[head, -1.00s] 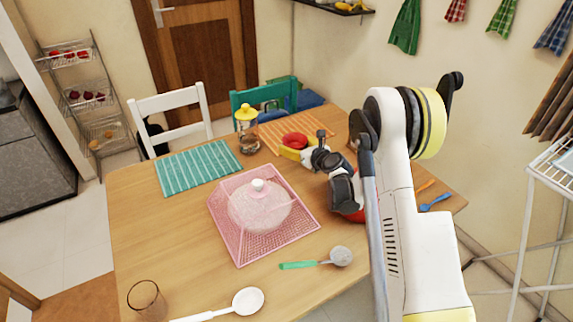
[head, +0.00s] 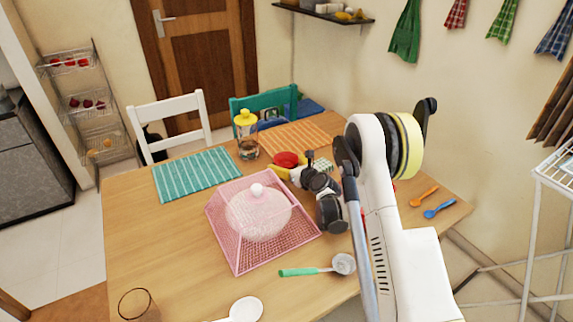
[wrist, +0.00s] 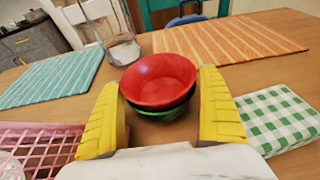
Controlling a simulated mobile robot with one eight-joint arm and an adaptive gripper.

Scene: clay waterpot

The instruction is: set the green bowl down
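A red bowl (wrist: 158,80) sits in the green bowl (wrist: 160,114), which shows only as a green band below it in the wrist view. The yellow fingers of my gripper (wrist: 160,92) stand on either side of the bowls, close against them, and appear to hold the green one. In the head view the red bowl (head: 286,159) shows just in front of the orange striped mat (head: 297,138), with my gripper (head: 287,171) at it. The green bowl is hidden there. The bowls are low over the table or on it; I cannot tell which.
A pink mesh cover (head: 262,238) lies to the left of my arm. A glass jar with a yellow lid (head: 246,125) stands behind the bowls. A green checked cloth (wrist: 273,118) lies right of my gripper. A teal mat (head: 197,174) is at the left.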

